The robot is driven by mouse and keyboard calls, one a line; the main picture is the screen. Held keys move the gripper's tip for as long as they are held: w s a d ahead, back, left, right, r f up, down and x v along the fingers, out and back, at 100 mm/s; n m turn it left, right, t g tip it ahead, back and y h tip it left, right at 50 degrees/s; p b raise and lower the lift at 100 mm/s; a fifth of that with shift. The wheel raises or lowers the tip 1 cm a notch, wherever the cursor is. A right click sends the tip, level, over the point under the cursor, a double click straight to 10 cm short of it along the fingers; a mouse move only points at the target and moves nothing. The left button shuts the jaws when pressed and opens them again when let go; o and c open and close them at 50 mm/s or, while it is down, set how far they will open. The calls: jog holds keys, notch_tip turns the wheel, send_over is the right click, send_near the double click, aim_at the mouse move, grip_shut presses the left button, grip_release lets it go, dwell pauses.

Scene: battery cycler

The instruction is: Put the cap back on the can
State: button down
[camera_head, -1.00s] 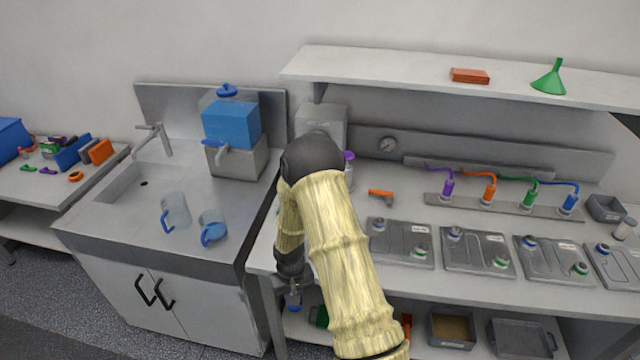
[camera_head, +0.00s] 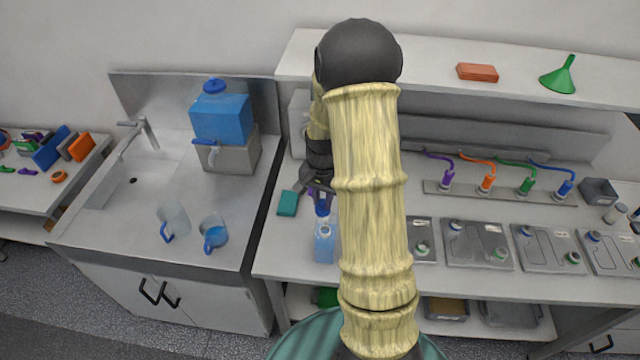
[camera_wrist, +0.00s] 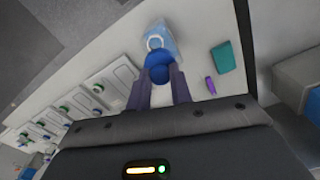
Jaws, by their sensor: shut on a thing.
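The can (camera_head: 324,246) is a light blue container standing upright near the bench's left front. It also shows in the wrist view (camera_wrist: 164,33), with a pale ring on top. My gripper (camera_head: 319,192) is above the can, pointing down. In the wrist view its fingers (camera_wrist: 160,84) are shut on the round dark blue cap (camera_wrist: 158,62). In the wrist view the cap overlaps the can's near edge. I cannot tell whether the cap touches the can's mouth.
A teal block (camera_head: 287,203) lies left of the can; a purple item (camera_wrist: 210,86) lies near it. Grey trays (camera_head: 476,243) line the bench to the right. The sink counter with a blue dispenser (camera_head: 221,118) and jugs is to the left. A shelf (camera_head: 430,72) overhangs the back.

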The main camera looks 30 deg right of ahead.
jog(key=shift+s+d+f, duration=0.15)
jog(key=shift+s+d, duration=0.2)
jog(key=shift+s, duration=0.35)
jog(key=shift+w+f+b, duration=0.15)
jog(key=shift+f+b, duration=0.4)
jog(key=shift+a+f+b, duration=0.15)
jog(key=shift+f+b, duration=0.45)
jog(key=shift+f, duration=0.15)
jog(key=shift+w+f+b, duration=0.15)
jog(key=shift+f+b, duration=0.65)
jog(key=shift+f, duration=0.3)
jog(key=shift+w+f+b, duration=0.15)
jog(key=shift+f+b, duration=0.65)
jog(key=shift+f, duration=0.3)
jog(key=shift+s+f+b, duration=0.2)
jog(key=shift+f+b, duration=0.2)
jog(key=shift+f, duration=0.3)
